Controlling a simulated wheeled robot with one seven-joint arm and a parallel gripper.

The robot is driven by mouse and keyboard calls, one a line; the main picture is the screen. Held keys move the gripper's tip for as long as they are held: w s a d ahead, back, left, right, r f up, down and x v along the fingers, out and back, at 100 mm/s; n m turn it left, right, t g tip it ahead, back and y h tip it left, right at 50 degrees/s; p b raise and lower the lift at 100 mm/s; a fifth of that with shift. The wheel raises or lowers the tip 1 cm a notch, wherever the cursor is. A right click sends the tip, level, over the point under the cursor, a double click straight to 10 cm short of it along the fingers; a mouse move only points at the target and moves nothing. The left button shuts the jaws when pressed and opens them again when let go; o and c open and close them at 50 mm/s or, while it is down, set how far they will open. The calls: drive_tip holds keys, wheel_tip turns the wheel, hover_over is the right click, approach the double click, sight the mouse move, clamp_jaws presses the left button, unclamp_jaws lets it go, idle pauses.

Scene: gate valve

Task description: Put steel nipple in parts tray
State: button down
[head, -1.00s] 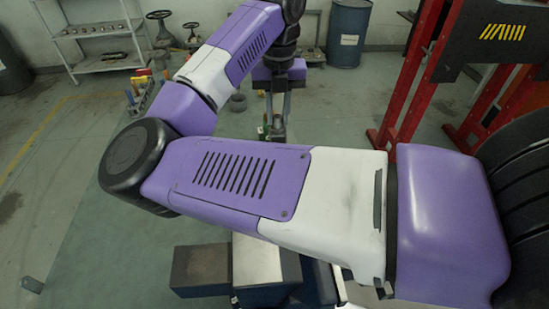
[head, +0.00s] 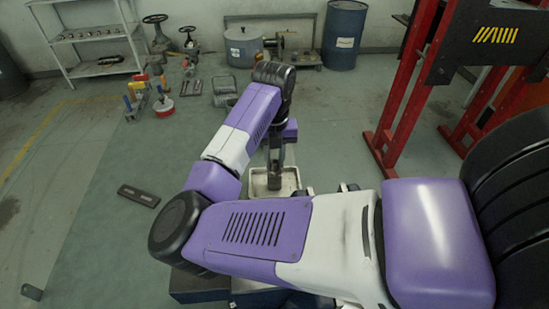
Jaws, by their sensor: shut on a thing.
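My gripper (head: 274,172) points down over the parts tray, a small cream box, in the head view. It is shut on a small grey piece, the steel nipple (head: 274,183), which is hard to tell from the fingertips at this size. The parts tray (head: 253,184) has its pale rim around the fingertips as seen from here. I cannot tell whether the nipple touches the tray floor. My forearm hides what lies just in front of the tray.
A dark flat bar (head: 139,195) lies on the floor mat to the left. Tools and a red-based tub (head: 163,106) stand further back left, near valves and a shelf (head: 95,35). A red frame (head: 405,90) stands at right. The mat left of the tray is mostly clear.

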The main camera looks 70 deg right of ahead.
drive_tip(key=c, duration=1.2)
unclamp_jaws()
wheel_tip(320, 180, up, 12)
drive_tip(key=b, duration=0.1)
drive_tip(key=shift+b, duration=0.3)
